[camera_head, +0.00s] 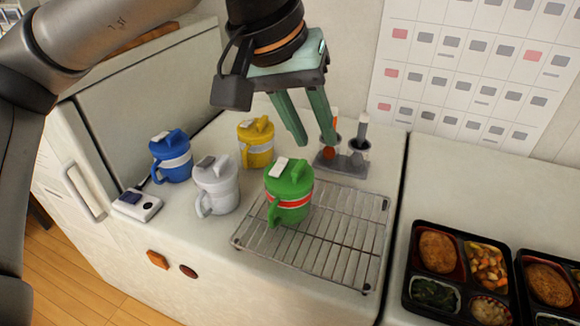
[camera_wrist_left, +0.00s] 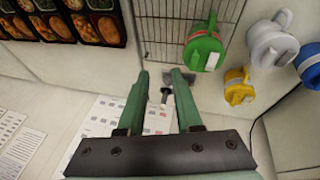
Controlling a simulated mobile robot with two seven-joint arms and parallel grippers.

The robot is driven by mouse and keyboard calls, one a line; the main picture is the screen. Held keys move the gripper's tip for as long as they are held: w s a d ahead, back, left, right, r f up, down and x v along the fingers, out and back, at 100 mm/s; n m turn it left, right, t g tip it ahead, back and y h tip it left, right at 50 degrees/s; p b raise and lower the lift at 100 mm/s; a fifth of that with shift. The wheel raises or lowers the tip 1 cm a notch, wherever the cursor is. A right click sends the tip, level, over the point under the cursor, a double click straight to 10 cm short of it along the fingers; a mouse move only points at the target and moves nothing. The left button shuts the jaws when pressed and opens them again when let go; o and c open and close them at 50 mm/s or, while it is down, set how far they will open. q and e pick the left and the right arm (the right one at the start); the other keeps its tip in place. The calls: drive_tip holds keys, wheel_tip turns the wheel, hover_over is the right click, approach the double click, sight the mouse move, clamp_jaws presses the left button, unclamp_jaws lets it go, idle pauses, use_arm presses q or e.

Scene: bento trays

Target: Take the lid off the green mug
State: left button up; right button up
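The green mug (camera_head: 288,205) stands upright on a wire rack, with a red and white band around it. Its green lid (camera_head: 290,174) is on top and has a raised grip and a white tab. It also shows in the left wrist view (camera_wrist_left: 203,47). My left gripper (camera_head: 314,143) is above and behind the mug, apart from it, with its fingers spread and nothing between them. In the left wrist view its two green fingers are parted, and the mug is beyond them to the upper right. My right gripper is not in view.
A white mug (camera_head: 217,190), a blue mug (camera_head: 171,162) and a yellow mug (camera_head: 256,150) stand left of the wire rack (camera_head: 335,254). A grey holder (camera_head: 340,163) with cups is behind the rack. Bento trays (camera_head: 415,238) lie at the right. The rack's front is clear.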

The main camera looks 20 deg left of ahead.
sight(297, 170)
use_arm(q)
drive_tip(key=w+a+m+y, duration=0.1)
drive_tip(key=a+m+y, duration=0.1)
drive_tip(key=a, duration=0.3)
drive_tip(key=shift+t, duration=0.3)
drive_tip(key=x, duration=1.3)
drive_tip(key=shift+d, duration=0.15)
clamp_jaws()
